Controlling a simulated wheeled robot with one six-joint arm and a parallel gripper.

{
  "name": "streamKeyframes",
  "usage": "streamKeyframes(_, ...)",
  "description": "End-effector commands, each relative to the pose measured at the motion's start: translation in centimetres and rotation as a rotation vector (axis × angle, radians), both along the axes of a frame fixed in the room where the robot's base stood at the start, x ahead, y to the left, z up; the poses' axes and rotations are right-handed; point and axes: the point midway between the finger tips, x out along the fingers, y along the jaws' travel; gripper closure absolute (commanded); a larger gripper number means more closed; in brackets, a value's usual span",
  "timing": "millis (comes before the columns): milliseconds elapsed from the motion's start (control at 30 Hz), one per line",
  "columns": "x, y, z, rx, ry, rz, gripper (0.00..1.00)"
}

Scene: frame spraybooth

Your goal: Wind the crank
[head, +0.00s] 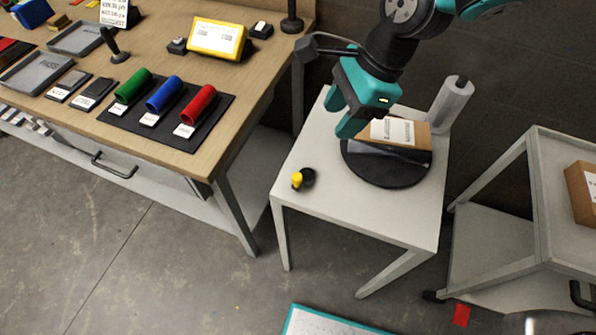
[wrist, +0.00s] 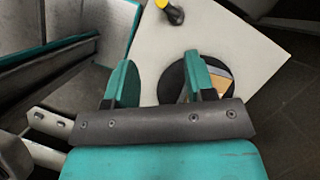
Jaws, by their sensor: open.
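The crank (head: 302,179) is a small black piece with a yellow knob at the left front edge of a white table (head: 330,215). It also shows at the top of the wrist view (wrist: 172,12). A round black turntable (head: 385,177) on the same table carries a box (head: 415,133) with a white label. My gripper (head: 342,114) is open and empty, above the left side of the turntable and apart from the crank. Its two teal fingers stand apart in the wrist view (wrist: 160,75), and one of them hides part of the turntable and box.
A grey-white cylinder (head: 451,104) stands at the table's back right. A wooden bench (head: 160,32) with green, blue and red cylinders is at left. A cart (head: 500,220) with a cardboard box is at right. The table's front is clear.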

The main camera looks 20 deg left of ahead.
Motion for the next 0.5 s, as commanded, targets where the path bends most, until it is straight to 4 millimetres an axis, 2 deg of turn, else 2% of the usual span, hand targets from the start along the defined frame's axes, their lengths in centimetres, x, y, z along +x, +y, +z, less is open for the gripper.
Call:
streamKeyframes(267,-0.5,1.4,-3.1,-0.013,0.026,-0.043,0.5)
streamKeyframes(500,-1.6,3.2,-8.1,-0.014,0.025,-0.041,0.5)
